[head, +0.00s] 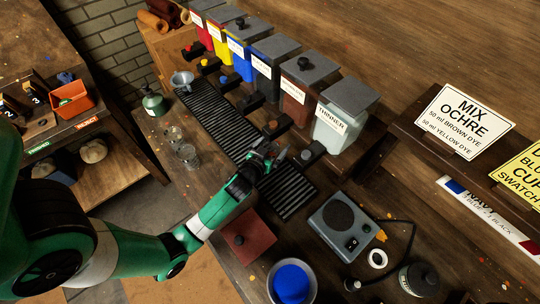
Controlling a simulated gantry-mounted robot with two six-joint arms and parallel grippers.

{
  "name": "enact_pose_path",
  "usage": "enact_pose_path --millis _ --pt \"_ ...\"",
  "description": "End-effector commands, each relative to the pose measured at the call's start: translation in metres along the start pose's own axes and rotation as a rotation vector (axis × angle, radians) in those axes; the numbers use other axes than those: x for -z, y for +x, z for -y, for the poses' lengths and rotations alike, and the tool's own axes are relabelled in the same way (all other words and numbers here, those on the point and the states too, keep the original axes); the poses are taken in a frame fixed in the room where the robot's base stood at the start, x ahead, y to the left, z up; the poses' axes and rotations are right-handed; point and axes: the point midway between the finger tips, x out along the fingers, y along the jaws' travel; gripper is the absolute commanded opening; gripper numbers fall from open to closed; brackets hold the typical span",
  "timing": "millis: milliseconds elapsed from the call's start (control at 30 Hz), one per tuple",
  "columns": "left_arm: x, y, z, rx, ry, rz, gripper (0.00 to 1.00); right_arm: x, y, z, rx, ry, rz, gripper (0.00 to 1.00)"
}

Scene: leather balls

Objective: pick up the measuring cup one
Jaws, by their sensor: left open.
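Two small clear cups stand on the left side of the bench, left of the black ribbed mat: a farther clear cup (173,134) and a nearer clear cup (187,155). They look like measuring cups, but I cannot read which is number one. My left gripper (272,153) is open over the ribbed mat (290,190), to the right of both cups and apart from them. It is near the taps of the dispensers. I cannot make out anything between its fingers. My right gripper is not in view.
A row of dye dispensers ends with the thinner container (338,125). A green bottle (153,102) and grey funnel (181,80) stand beyond the cups. A hotplate-like device (341,223), blue-filled bowl (291,283) and reddish-brown board (248,238) are at the near end.

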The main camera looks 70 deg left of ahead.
Motion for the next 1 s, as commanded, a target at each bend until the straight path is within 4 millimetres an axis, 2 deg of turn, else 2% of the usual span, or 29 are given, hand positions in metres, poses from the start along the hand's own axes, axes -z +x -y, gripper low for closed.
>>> enact_pose_path --millis 33,67,533,800,1000 --pt "0.0001 -0.0002 0.0000 0.000 0.000 0.000 1.00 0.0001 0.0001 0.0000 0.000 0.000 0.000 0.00" --pt "0.0001 -0.0002 0.0000 0.000 0.000 0.000 0.95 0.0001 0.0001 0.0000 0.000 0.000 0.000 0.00" --pt "0.0002 -0.0005 -0.0001 0.000 0.000 0.000 0.10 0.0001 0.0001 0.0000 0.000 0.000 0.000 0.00" --pt "0.0014 -0.0008 -0.0002 0.000 0.000 0.000 0.09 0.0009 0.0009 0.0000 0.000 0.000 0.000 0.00" --pt "0.0096 -0.0032 -0.0013 -0.002 0.000 0.000 0.09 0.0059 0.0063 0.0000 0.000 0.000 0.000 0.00"
